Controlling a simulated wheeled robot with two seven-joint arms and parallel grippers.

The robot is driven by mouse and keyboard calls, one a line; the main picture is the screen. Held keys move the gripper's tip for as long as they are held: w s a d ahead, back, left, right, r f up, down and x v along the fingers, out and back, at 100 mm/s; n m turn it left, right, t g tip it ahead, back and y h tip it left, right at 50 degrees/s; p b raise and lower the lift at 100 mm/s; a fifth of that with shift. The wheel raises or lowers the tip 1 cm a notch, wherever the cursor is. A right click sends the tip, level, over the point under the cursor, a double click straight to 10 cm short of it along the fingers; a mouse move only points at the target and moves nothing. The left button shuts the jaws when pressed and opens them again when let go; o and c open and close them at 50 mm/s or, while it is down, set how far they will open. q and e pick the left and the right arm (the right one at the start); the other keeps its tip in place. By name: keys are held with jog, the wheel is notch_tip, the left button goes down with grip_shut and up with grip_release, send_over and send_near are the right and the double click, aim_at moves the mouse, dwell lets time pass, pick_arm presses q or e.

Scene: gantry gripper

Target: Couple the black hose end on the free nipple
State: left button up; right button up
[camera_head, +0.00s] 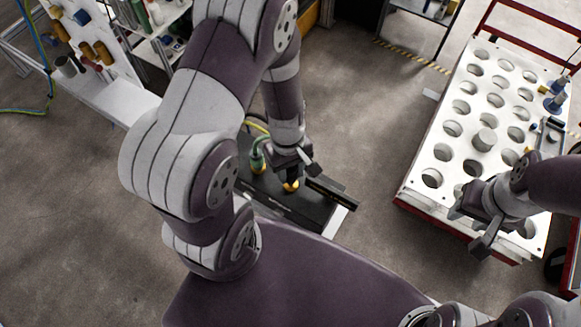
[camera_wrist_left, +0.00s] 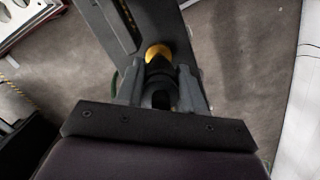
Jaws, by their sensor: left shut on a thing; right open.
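My left gripper (camera_head: 291,168) points down over the dark unit (camera_head: 312,212) on the floor. In the left wrist view its fingers (camera_wrist_left: 160,92) are shut on the black hose end (camera_wrist_left: 158,88). A yellow part (camera_head: 291,185) shows right under the fingers, and in the wrist view (camera_wrist_left: 157,50) it sits against the hose end's far tip. I cannot tell whether it is the nipple's collar or how far the two are joined. My right gripper (camera_head: 474,222) is open and empty.
A white rack with round holes (camera_head: 408,190) stands at the right, under my right gripper. A workbench with fittings (camera_head: 115,100) is at the upper left. The floor (camera_head: 350,100) between the unit and the rack is clear.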

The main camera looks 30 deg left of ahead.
aim_at(291, 176)
dwell(0.5)
pick_arm(q)
jog(key=shift+f+b, duration=1.25)
jog(key=shift+f, duration=0.3)
jog(key=o, duration=1.1)
jog(key=shift+c, duration=0.2)
jog(key=shift+w+r, duration=0.1)
jog(key=shift+r, duration=0.3)
jog(key=r, duration=0.8)
jog(key=a+r, duration=0.1)
jog(key=r, duration=0.2)
jog(key=shift+w+a+r, duration=0.1)
jog(key=shift+w+r, duration=0.3)
